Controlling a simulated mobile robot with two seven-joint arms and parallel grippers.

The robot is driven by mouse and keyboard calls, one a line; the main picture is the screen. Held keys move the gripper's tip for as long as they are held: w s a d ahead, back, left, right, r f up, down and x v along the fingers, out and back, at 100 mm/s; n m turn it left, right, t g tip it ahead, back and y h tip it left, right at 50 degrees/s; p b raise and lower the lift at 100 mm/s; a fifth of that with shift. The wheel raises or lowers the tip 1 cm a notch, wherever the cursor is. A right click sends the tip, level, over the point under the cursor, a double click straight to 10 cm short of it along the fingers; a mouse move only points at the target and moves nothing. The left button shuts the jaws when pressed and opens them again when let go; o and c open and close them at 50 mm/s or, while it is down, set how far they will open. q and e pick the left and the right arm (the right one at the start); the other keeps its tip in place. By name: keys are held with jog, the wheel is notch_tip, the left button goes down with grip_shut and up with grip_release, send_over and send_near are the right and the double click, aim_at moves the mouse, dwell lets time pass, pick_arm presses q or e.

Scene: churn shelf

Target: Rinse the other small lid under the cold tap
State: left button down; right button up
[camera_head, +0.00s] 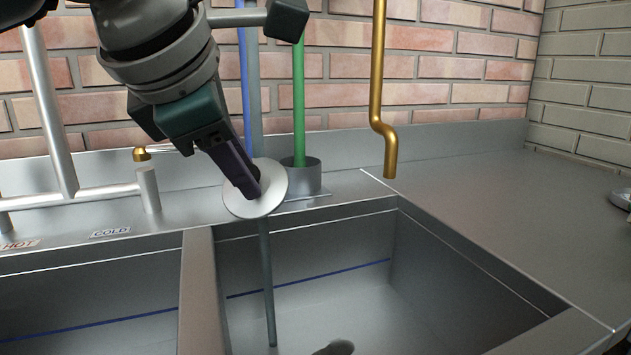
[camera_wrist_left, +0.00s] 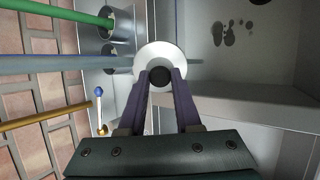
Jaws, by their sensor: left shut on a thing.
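My left gripper (camera_head: 248,180) is shut on the small lid (camera_head: 270,201), a pale round disc, holding it tilted above the back edge of the right sink basin. In the left wrist view the lid (camera_wrist_left: 150,52) shows beyond my left gripper (camera_wrist_left: 160,78), its dark knob between the fingertips. A thin blue-grey column (camera_head: 268,270) runs from above, past the lid, down into the basin; whether it is water or a rod, I cannot tell. The COLD label (camera_head: 110,232) lies left on the ledge. My right gripper is out of view.
The right basin (camera_head: 470,285) is open below the lid, with a divider (camera_head: 198,290) at its left. A gold pipe (camera_head: 377,85) hangs to the right. A metal cup (camera_head: 305,177) with a green rod (camera_head: 298,105) stands behind. The right counter (camera_head: 500,195) is mostly clear.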

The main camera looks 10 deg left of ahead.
pick_arm(q)
jog(key=s+d+r+p, duration=0.2)
jog(key=s+d+r, duration=0.2)
jog(key=s, duration=0.3)
jog(key=shift+d+r, duration=0.2)
jog(key=shift+d, duration=0.2)
dwell(0.8)
